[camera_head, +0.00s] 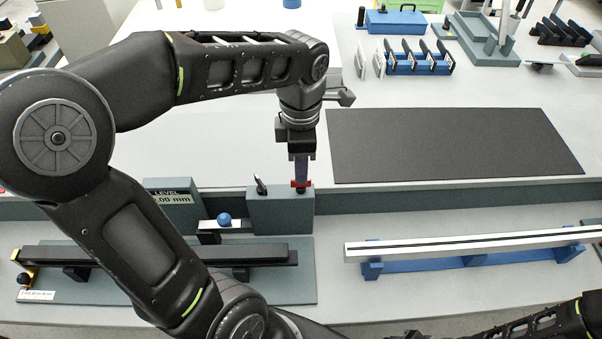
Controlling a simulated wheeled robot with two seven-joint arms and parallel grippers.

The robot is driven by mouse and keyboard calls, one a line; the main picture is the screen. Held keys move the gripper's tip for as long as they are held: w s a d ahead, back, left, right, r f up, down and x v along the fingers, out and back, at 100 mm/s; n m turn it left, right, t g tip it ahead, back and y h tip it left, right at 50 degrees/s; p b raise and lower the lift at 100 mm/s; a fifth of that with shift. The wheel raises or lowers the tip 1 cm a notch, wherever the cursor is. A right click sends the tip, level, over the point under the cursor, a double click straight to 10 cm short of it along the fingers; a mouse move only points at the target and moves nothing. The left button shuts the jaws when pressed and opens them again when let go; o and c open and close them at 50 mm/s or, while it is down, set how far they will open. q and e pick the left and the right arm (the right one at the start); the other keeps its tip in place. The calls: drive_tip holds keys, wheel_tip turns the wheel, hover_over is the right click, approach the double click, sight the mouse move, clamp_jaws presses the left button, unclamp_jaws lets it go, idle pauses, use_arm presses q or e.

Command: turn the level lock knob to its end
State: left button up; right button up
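My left gripper (301,172) points down over the right end of a grey-green block (276,216) on the level fixture. Its fingertips are at a small red part (301,184) on the block's top, likely the lock knob. The fingers show edge-on and overlap it, so I cannot tell whether they are closed on it. A silver lever (261,186) stands on the same block, left of the gripper.
A blue ball knob (224,219) sits left of the block, above a dark rail (262,255). A black mat (450,145) lies to the right. A long light bar (470,243) rests on blue supports. Blue racks (418,66) stand at the back.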

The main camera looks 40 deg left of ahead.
use_arm(q)
drive_tip(key=shift+f, duration=1.95)
clamp_jaws()
